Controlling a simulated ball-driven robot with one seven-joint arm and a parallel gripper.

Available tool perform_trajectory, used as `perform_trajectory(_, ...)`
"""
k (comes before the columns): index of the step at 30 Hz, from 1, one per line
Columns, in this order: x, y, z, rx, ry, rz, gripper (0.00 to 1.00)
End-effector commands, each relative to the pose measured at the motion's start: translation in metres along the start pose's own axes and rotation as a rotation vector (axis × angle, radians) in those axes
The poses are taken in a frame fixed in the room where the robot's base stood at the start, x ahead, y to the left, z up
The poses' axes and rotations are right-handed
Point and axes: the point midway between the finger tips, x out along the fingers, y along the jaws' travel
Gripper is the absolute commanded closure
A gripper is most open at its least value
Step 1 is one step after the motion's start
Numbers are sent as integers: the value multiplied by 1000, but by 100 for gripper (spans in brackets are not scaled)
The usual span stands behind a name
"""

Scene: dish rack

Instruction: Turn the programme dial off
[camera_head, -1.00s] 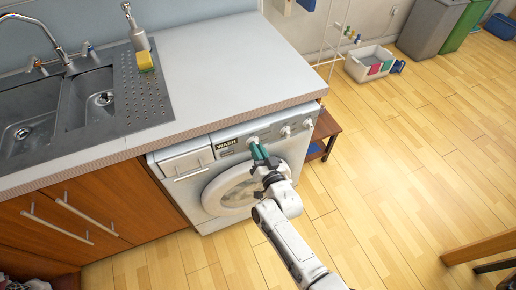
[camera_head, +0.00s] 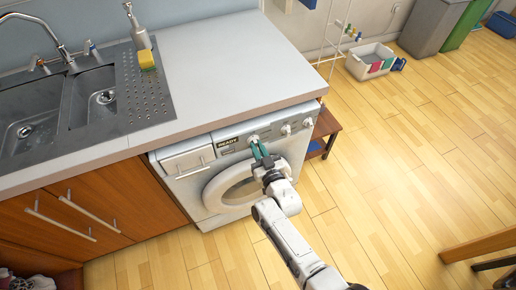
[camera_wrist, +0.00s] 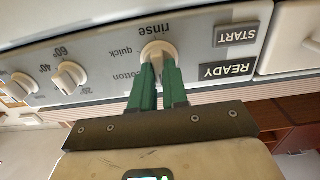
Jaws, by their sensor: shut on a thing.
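The white programme dial (camera_head: 253,139) sits on the front panel of the washing machine (camera_head: 190,185). The wrist view shows the dial (camera_wrist: 157,50) upside down, with "rinse", "quick" and "cotton" printed around it. My gripper (camera_head: 259,150) reaches the panel from the front, and its green fingers (camera_wrist: 157,70) are shut on the dial, one on each side. The display (camera_head: 228,142) beside the dial reads READY, and it also shows in the wrist view (camera_wrist: 228,70). The fingers partly hide the dial, and I cannot tell exactly where it points.
Two more dials (camera_wrist: 68,78) stand along the panel, one marked with temperatures. A START button (camera_wrist: 236,35) is near the display. The round door (camera_head: 232,190) is shut below. The countertop (camera_head: 220,70) overhangs the panel.

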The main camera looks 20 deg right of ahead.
Motion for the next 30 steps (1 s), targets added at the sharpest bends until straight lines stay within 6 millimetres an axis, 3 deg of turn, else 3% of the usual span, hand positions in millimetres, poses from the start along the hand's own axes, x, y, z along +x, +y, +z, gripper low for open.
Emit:
perform_trajectory(5, -1, 0, 1, -4, -3, -1, 100)
perform_trajectory(6, -1, 0, 1, -4, -3, -1, 85)
perform_trajectory(14, 0, 0, 1, -2, -1, 0, 61)
perform_trajectory(23, -3, 0, 0, -1, -1, -1, 61)
perform_trajectory(30, -38, 0, -4, -3, -3, -4, 61)
